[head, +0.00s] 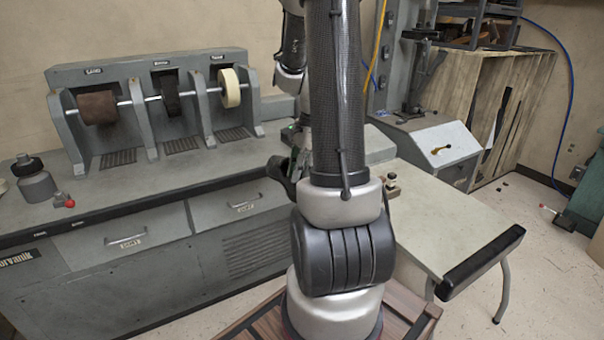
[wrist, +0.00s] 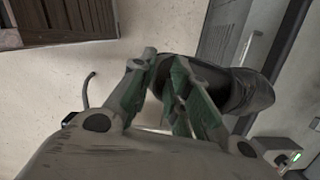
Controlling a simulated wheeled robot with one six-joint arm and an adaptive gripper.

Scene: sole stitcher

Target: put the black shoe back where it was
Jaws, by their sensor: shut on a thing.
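The black shoe (wrist: 250,92) shows in the wrist view, held at its opening edge between the two green-padded fingers of my gripper (wrist: 164,62). Its toe points to the right of that view, and part of it is hidden behind the right finger. In the head view a dark curved piece of the shoe (head: 281,178) shows just left of my arm, in front of the bench edge. My gripper itself is mostly hidden behind my arm there.
A grey bench (head: 150,195) with a wheel machine (head: 160,105) stands at the left. A grey-topped table (head: 440,215) with a black front edge stands at the right. A grey bottle (head: 36,182) is on the bench. Speckled floor lies beneath.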

